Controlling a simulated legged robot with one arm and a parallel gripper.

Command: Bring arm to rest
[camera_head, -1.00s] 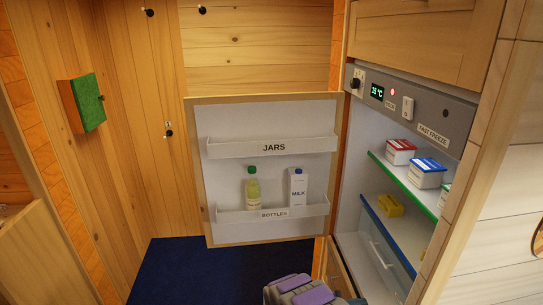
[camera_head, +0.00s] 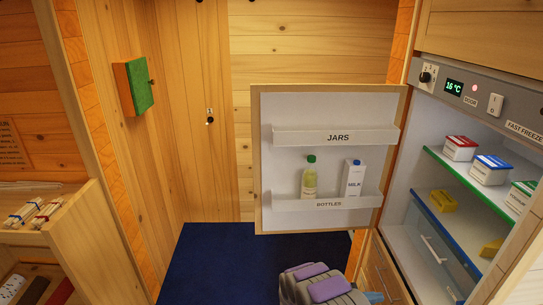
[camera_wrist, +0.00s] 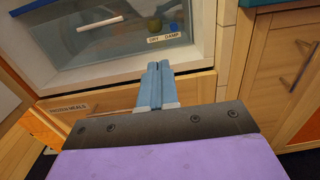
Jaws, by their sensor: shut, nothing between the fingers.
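My gripper (camera_wrist: 155,86) shows in the wrist view with its two blue fingers side by side, shut and empty. Its tips are in front of the fridge's lower drawer front and the wooden drawer labelled "FROZEN MEALS" (camera_wrist: 120,106); I cannot tell whether they touch. In the head view my folded arm (camera_head: 325,288) with purple pads shows at the bottom edge, low in front of the open fridge. The blue gripper end (camera_head: 373,297) shows just right of it, partly cut off by the frame.
The fridge door (camera_head: 335,110) stands wide open, with a bottle (camera_head: 309,180) and milk carton (camera_head: 353,180) in its rack. Boxes (camera_head: 460,148) stand on the fridge shelf. A wooden shelf unit (camera_head: 85,225) is at left. The blue floor mat (camera_head: 230,260) is clear.

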